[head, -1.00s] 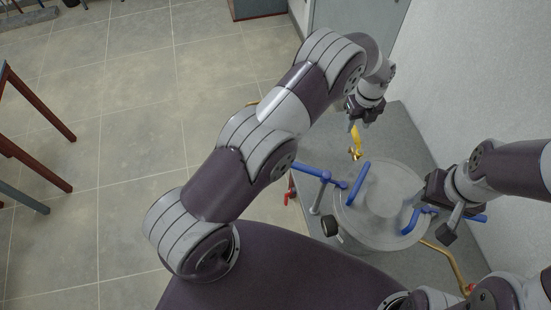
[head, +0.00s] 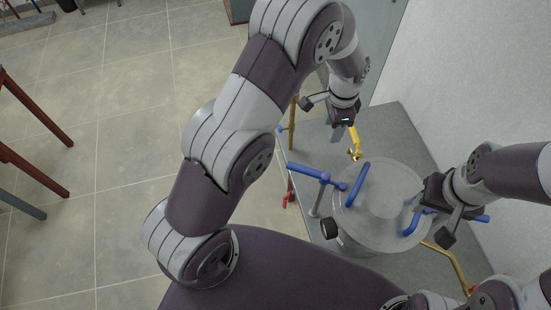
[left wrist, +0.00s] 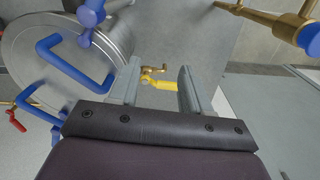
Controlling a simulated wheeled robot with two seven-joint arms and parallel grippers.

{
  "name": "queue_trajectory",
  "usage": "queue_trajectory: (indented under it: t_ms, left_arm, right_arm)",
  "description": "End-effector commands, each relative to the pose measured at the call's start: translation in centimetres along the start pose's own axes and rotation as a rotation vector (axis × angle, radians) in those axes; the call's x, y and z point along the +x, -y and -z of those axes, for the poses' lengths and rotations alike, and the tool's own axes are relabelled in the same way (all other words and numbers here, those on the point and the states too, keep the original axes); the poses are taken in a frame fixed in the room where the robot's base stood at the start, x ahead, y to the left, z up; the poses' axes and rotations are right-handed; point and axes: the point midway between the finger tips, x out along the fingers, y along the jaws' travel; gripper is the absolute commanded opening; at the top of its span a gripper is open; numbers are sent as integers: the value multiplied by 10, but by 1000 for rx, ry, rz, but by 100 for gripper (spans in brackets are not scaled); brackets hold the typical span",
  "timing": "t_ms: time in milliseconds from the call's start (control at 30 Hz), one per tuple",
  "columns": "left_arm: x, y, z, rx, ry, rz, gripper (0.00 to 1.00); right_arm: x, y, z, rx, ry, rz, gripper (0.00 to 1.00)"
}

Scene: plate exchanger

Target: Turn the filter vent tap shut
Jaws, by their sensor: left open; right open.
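A small brass tap with a yellow lever (head: 353,136) stands beside the round grey filter lid (head: 380,204); I take it for the vent tap. In the left wrist view the yellow lever (left wrist: 162,84) lies between my finger pads, its brass end just past the tips. My left gripper (left wrist: 160,74) is open around the lever, with a gap visible at the left pad; contact at the right pad cannot be told. In the head view my left gripper (head: 344,126) is above the tap. My right gripper (head: 442,216) is open at a blue handle (head: 412,221) on the lid's right side.
Another blue handle (head: 356,184) stands on the lid. A blue T-shaped bar (head: 318,174) rises at its left, near a black knob (head: 330,228). A brass pipe (head: 292,122) stands at the bench's left edge. A wall (head: 470,90) closes the right side.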

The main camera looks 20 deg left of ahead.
Motion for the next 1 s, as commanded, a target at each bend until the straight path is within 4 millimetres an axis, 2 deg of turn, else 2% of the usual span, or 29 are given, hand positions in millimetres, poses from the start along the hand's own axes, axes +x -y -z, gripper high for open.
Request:
queue_trajectory:
  t_ms: [100,400,600,800,1000]
  left_arm:
    - [2,-11,-28,-213,-2,1,48]
    - [-1,-44,-96,-677,-14,6,48]
    - [-2,-64,-134,-832,-28,13,48]
    - [-3,-78,-154,-919,-35,16,48]
    - [-4,-80,-158,-936,-36,16,48]
  right_arm:
    - [11,0,-1,0,0,0,47]
    - [31,0,-4,0,0,0,47]
    - [45,0,-5,0,0,0,47]
    - [50,0,-6,0,0,0,47]
    - [50,0,-6,0,0,0,47]
